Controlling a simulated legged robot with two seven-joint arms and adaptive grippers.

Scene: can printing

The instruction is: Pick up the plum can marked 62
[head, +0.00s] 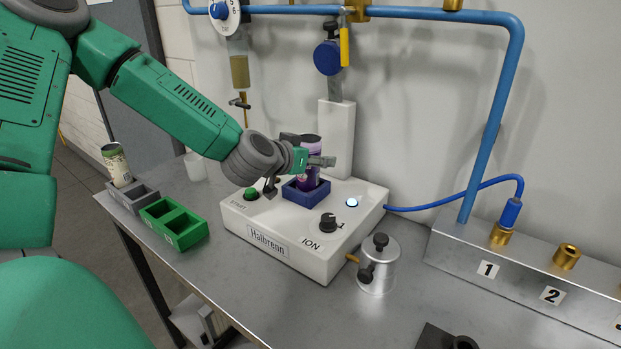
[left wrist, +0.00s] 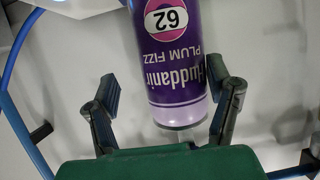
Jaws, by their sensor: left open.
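The plum can (head: 310,178) is purple and stands in the blue square holder (head: 300,191) on top of the white machine. In the left wrist view the can (left wrist: 172,60) shows upside down, with the number 62 and "PLUM FIZZ" on its label. My left gripper (head: 308,163) is at the can in the head view. In the left wrist view its two fingers (left wrist: 166,97) are spread on either side of the can, the right finger close to it and a gap at the left one. My right gripper is not in view.
The white machine (head: 270,243) has a green button, a black knob and a lit button. A green tray (head: 185,235) and a grey tray (head: 125,200) holding another can (head: 116,164) are at left. A metal canister (head: 378,268) stands right of the machine. Blue pipes run behind.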

